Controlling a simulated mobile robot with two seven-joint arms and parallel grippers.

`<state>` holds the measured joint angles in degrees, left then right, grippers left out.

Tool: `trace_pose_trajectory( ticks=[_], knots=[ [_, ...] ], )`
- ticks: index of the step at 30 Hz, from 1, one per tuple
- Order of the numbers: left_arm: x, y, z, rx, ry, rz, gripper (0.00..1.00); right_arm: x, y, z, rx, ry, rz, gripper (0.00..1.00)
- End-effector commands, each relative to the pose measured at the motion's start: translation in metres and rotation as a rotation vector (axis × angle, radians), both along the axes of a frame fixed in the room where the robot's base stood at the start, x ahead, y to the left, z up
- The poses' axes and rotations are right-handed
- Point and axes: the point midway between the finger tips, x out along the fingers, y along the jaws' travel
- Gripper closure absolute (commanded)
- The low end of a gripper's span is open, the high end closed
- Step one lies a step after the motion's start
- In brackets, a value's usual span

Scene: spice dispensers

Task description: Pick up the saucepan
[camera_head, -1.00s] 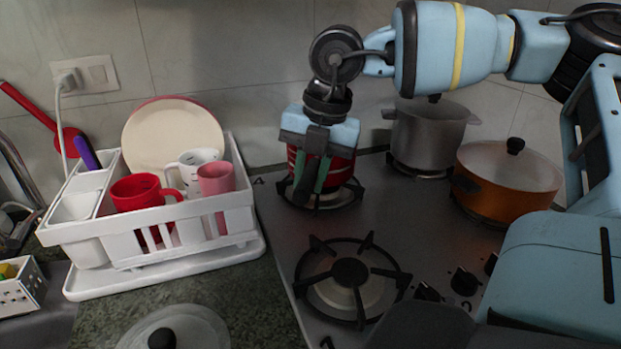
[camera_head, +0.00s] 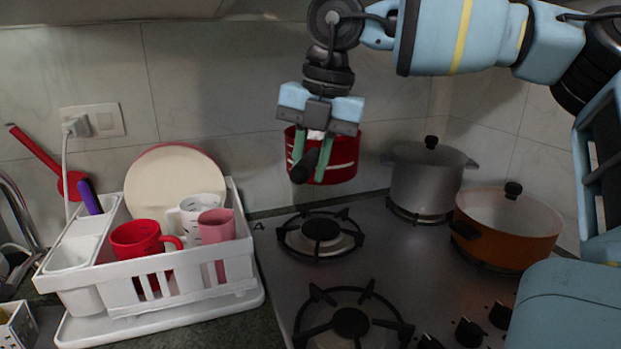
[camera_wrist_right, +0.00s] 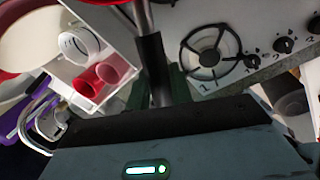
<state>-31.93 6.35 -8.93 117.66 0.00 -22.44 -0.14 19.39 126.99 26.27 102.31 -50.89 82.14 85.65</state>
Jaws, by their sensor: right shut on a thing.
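The red saucepan (camera_head: 342,158) is in the air above the back left burner in the head view. Its dark handle (camera_head: 304,168) points toward the camera, between the fingers of my right gripper (camera_head: 312,165). My right gripper is shut on this handle. In the right wrist view the dark handle (camera_wrist_right: 154,70) runs up from between the fingers, and a red rim shows at the top edge. My left gripper is not in view.
The back left burner (camera_head: 321,231) is bare. A grey lidded pot (camera_head: 425,182) and an orange pan (camera_head: 510,225) stand to the right on the stove. A white dish rack (camera_head: 205,269) with plates and cups stands at the left.

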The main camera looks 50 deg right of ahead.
Motion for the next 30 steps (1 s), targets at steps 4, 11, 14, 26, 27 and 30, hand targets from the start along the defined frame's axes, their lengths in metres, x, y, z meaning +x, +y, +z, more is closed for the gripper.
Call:
trace_pose_trajectory(
  ticks=[4,11,14,26,27,30],
  knots=[
    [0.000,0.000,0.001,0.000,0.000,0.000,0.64,0.001,0.000,0.018,-0.004,-0.008,0.000,1.00],
    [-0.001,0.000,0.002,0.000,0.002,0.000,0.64,0.001,0.000,0.035,-0.003,-0.007,0.000,1.00],
    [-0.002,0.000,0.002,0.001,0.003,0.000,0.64,0.001,0.000,0.041,-0.003,-0.007,-0.001,1.00],
    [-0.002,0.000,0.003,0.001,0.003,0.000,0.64,0.000,0.000,0.054,-0.003,-0.006,0.001,1.00],
    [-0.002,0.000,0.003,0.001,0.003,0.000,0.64,0.000,0.000,0.054,-0.003,-0.006,0.001,1.00],
    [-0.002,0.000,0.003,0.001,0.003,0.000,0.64,0.000,0.000,0.055,-0.003,-0.006,0.001,1.00]
  ],
)
